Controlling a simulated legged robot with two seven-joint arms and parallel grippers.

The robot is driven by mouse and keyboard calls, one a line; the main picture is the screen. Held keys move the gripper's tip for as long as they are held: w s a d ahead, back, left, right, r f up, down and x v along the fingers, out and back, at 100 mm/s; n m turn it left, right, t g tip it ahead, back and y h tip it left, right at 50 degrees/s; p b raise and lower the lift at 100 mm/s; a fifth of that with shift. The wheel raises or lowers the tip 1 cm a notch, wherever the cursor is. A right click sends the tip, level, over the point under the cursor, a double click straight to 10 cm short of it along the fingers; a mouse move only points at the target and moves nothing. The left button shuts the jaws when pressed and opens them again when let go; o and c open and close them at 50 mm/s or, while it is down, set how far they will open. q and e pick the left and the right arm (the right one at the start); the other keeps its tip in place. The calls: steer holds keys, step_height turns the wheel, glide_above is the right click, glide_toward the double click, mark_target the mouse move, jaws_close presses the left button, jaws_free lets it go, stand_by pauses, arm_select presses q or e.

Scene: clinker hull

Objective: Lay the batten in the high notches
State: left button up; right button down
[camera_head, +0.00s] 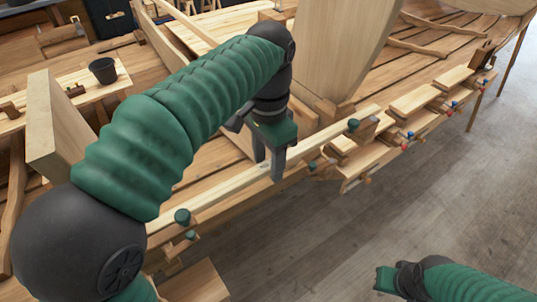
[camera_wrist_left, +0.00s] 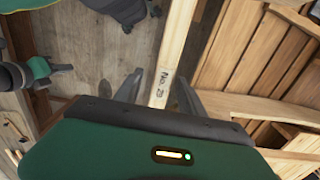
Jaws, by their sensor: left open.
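The batten (camera_head: 222,190) is a long pale wooden strip running along the near side of the hull, from lower left to upper right. Green-capped pegs stand by it at the left (camera_head: 182,216) and right (camera_head: 353,125); the notches are too small to make out. My left gripper (camera_head: 268,163) is open over the batten's middle, one finger on each side.
Lower green pegs (camera_head: 190,235) sit below the batten. Further right, wooden blocks with red and blue pegs (camera_head: 410,135) line the hull edge. A broad upright board (camera_head: 345,50) rises behind. A black cup (camera_head: 103,70) stands on a plank at left. Grey floor (camera_head: 420,205) is clear.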

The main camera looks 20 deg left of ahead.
mark_target(268, 165)
arm_select(q)
step_height(268, 165, up, 12)
steer(key=shift+d+p, duration=0.15)
steer(key=shift+p, duration=0.25)
